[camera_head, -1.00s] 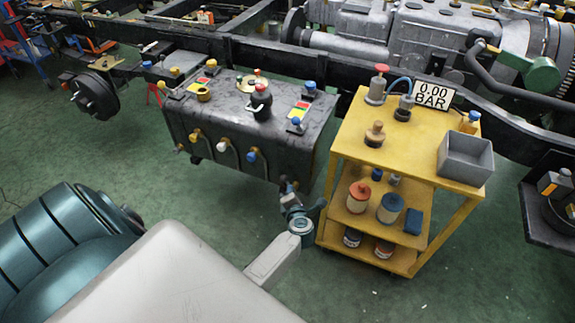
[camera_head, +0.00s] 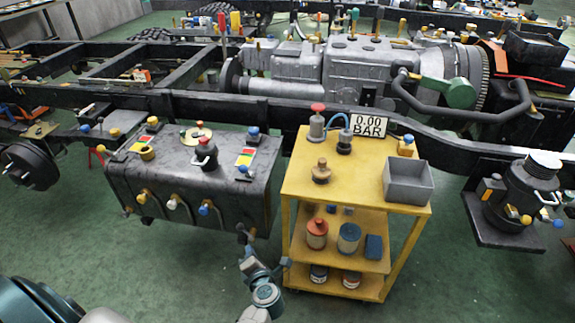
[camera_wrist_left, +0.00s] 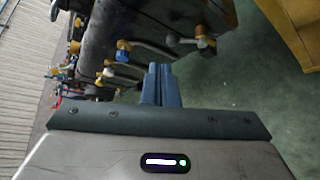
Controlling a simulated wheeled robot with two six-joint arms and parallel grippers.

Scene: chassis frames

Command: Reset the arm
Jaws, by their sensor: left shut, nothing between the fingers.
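My left gripper (camera_head: 250,262) is low in the head view, in front of the dark tank's lower right corner and left of the yellow cart. In the left wrist view its two blue-grey fingers (camera_wrist_left: 160,80) are together with nothing between them. They point toward the tank's side with its colored valves; I cannot tell the exact gap. Part of my left arm shows at the bottom left of the head view. My right gripper is not in view.
The dark tank (camera_head: 180,187) has knobs and valves. The black chassis rail (camera_head: 440,135) runs behind. Green floor (camera_head: 420,300) is clear at the front right.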

